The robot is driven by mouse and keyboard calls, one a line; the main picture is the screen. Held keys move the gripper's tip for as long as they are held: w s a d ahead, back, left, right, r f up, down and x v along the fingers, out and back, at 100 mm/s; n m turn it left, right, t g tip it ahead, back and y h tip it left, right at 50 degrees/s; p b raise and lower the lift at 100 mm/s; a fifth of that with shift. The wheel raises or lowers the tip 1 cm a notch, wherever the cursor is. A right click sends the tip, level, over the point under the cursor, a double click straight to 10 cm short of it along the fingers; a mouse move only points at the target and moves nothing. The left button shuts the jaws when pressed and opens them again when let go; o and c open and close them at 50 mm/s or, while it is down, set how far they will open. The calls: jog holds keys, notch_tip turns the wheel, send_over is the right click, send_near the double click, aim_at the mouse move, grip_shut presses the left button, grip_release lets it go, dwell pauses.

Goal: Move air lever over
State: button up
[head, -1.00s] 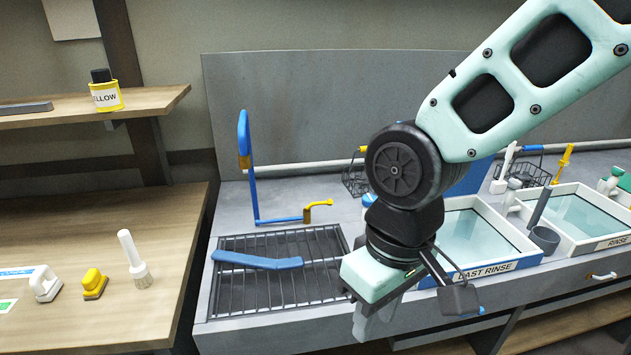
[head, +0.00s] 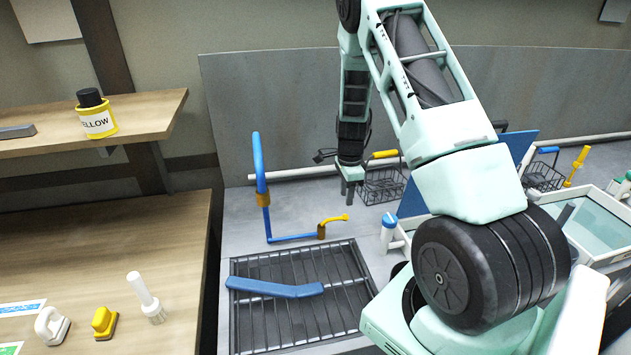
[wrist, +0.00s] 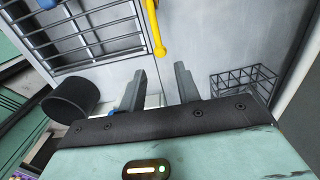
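A yellow lever (head: 335,221), which looks like the air lever, sits at the right end of a low blue pipe (head: 293,238) on the grey counter. Its yellow handle points right and slightly back in the head view. It also shows at the top middle of the wrist view (wrist: 155,32). My gripper (head: 350,190) hangs pointing down, just behind and right of the lever in the head view. In the wrist view my gripper (wrist: 160,88) has its two dark fingers apart with nothing between them. The lever lies beyond the fingertips, not touching them.
A metal rack (head: 290,315) with a blue bent bar (head: 275,288) lies in front. A blue upright (head: 259,165) stands left of the lever. A wire basket (head: 382,186) is right of my gripper. A blue-capped bottle (head: 388,228) and rinse basins (head: 600,225) stand further right.

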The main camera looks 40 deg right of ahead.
aim_at(334, 219)
jog(key=shift+d+f, duration=0.1)
jog(key=shift+f, duration=0.1)
notch_tip(334, 219, down, 8)
jog(key=b, duration=0.6)
jog(key=shift+r, duration=0.25)
jog(key=c, duration=0.5)
